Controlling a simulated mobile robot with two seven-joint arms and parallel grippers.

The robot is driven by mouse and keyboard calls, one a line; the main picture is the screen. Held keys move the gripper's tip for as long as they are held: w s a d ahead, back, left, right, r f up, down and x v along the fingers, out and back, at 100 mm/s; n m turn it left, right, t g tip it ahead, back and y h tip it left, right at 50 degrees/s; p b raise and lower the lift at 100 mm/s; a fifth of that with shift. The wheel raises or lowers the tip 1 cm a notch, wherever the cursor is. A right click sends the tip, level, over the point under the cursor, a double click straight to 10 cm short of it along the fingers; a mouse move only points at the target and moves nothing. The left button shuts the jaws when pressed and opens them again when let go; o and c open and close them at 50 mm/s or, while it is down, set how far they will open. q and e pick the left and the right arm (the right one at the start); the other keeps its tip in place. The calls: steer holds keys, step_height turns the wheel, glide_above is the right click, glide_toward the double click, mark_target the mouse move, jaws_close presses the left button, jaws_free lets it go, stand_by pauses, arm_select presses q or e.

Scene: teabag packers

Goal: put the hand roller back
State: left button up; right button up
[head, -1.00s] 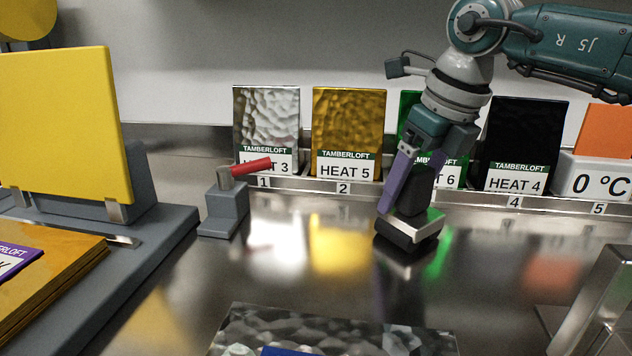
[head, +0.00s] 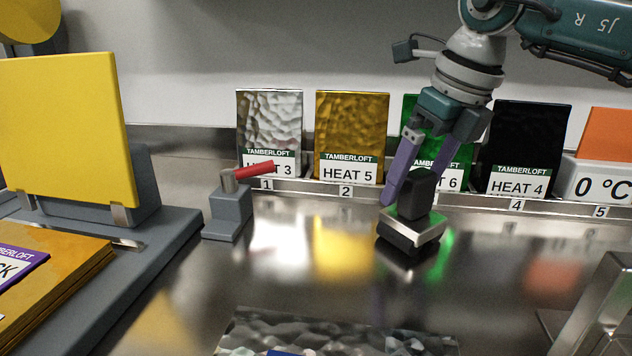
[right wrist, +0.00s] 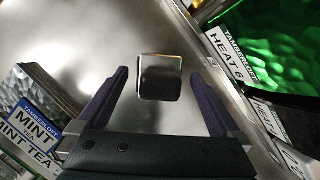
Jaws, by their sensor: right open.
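The right wrist view shows that black block (right wrist: 160,84) between the fingers, apart from both. My left gripper is not in view.
Tea packs stand in a numbered rack along the back, with the green pack (head: 455,155) behind my right gripper. A yellow panel (head: 65,130) stands at left. A dark, dimpled silver pack (head: 330,335) lies in front. The table (head: 300,250) between is clear.

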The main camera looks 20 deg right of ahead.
mark_target(429, 222)
steer(key=v, duration=0.9)
steer(key=shift+s+r, duration=0.15)
steer(key=shift+r, duration=0.2)
steer(key=shift+d, duration=0.1)
